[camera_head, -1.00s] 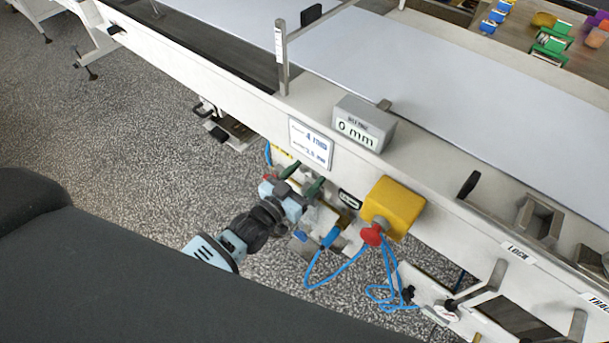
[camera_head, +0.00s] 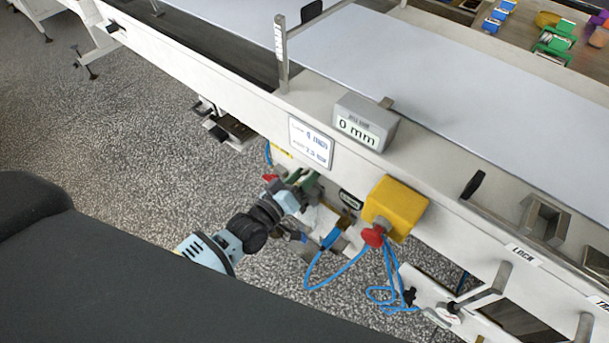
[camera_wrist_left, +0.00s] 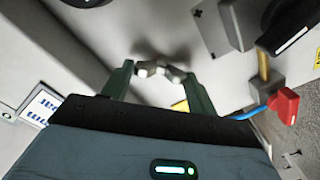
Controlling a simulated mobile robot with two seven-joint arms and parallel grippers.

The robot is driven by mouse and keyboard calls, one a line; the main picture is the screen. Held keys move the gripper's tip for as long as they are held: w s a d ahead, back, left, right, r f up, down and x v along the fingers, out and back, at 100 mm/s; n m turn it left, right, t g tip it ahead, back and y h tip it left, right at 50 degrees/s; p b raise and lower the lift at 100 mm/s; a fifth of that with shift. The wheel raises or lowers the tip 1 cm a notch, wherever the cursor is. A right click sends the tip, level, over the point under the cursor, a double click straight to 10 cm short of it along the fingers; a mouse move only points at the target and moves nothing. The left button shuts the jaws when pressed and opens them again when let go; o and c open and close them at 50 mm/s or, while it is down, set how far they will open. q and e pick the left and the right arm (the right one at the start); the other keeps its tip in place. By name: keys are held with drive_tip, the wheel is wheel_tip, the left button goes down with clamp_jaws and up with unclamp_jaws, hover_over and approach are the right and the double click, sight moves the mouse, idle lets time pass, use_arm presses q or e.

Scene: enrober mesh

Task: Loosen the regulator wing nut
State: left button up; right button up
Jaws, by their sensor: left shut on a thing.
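The regulator wing nut (camera_wrist_left: 160,70) is a small grey metal piece with rounded wings, seen in the left wrist view between my fingertips. My left gripper (camera_wrist_left: 158,74) is shut on it, one green finger on each side. In the head view my left gripper (camera_head: 301,178) is at the side of the machine, below the white sign plate. There the gripper and arm hide the wing nut. My right gripper is in neither view.
In the head view a yellow box (camera_head: 394,207) with a red button and looping blue hoses is right of my gripper.

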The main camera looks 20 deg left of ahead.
use_arm(q)
drive_tip(key=n, duration=0.3)
drive_tip(key=shift+f+b, duration=0.15)
drive_tip(key=shift+b, duration=0.2)
drive_tip(key=n+b, duration=0.1)
drive_tip(key=n, duration=0.2)
drive_tip(key=shift+n+b, duration=0.5)
drive_tip(key=shift+n, duration=1.1)
drive_tip(key=o, duration=1)
drive_tip(key=shift+s, duration=0.1)
